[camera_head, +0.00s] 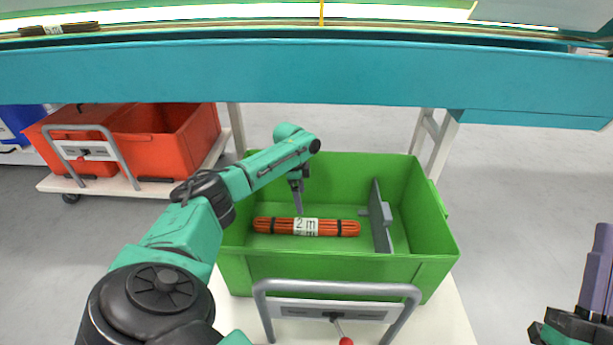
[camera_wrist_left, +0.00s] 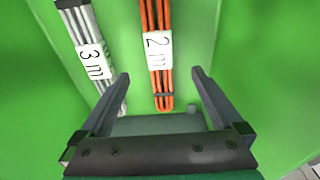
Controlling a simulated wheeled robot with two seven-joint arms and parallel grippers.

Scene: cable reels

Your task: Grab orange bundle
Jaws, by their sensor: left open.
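The orange bundle (camera_head: 335,228), with a white "2 m" label and dark bands, lies on the floor of the green crate (camera_head: 340,268). My left gripper (camera_head: 299,208) reaches down into the crate, just above and behind the bundle's label. In the left wrist view, the open fingers (camera_wrist_left: 161,74) appear on either side of the orange bundle (camera_wrist_left: 165,83), with nothing held. My right gripper (camera_head: 598,262) is at the right edge of the head view, partly cut off, away from the crate. Its opening cannot be made out.
A grey bundle labelled "3 m" (camera_wrist_left: 92,60) lies beside the orange one. A grey upright piece (camera_head: 379,218) stands in the crate's right part. A grey cart handle (camera_head: 340,289) is in front. A teal beam (camera_head: 300,80) crosses behind; red crates (camera_head: 160,145) stand left.

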